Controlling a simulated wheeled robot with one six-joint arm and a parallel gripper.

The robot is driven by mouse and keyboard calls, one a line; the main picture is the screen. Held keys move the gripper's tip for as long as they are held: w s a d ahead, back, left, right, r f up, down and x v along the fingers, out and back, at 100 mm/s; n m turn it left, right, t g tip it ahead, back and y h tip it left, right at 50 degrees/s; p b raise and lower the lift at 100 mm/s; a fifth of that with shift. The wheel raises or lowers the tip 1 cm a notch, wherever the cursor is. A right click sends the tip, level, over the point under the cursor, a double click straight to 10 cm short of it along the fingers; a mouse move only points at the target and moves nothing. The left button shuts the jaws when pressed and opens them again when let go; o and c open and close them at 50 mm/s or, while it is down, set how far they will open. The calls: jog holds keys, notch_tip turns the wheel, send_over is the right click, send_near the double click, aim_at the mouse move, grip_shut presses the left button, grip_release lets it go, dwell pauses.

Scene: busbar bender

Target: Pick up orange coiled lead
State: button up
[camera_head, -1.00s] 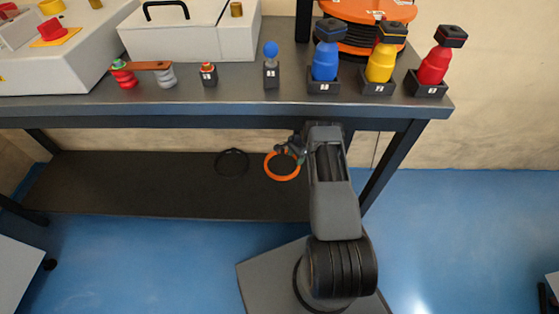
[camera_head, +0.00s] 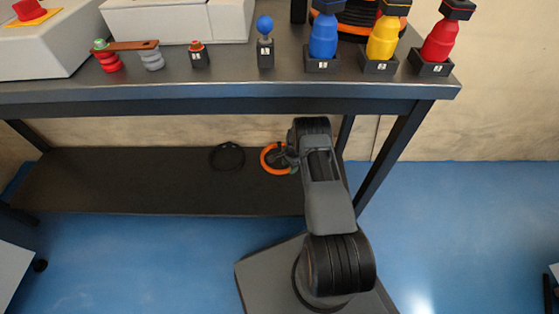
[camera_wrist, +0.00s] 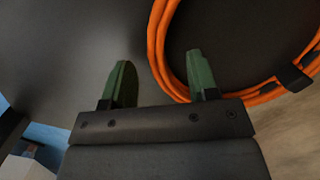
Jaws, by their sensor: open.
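The orange coiled lead (camera_head: 266,158) lies on the dark lower shelf of the bench in the head view, with my arm covering its right part. In the wrist view the orange coiled lead (camera_wrist: 164,70) fills the upper right as a ring of several strands with a black tie. My gripper (camera_wrist: 162,82) is open, with two green fingers apart. The lead's left strands pass between the fingers, close to the right finger, which overlaps the coil. Whether the fingers touch the lead I cannot tell. In the head view my gripper (camera_head: 288,160) is at the coil's right side, partly hidden.
A black coiled lead (camera_head: 227,156) lies on the lower shelf (camera_head: 130,185) to the left. The bench top (camera_head: 200,88) overhangs the shelf and carries blue, yellow and red handled tools in holders. A bench leg (camera_head: 390,150) stands to the right of my arm.

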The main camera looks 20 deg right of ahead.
jog(key=shift+a+f, duration=0.1)
jog(key=shift+f, duration=0.65)
jog(key=shift+r, duration=0.1)
grip_shut()
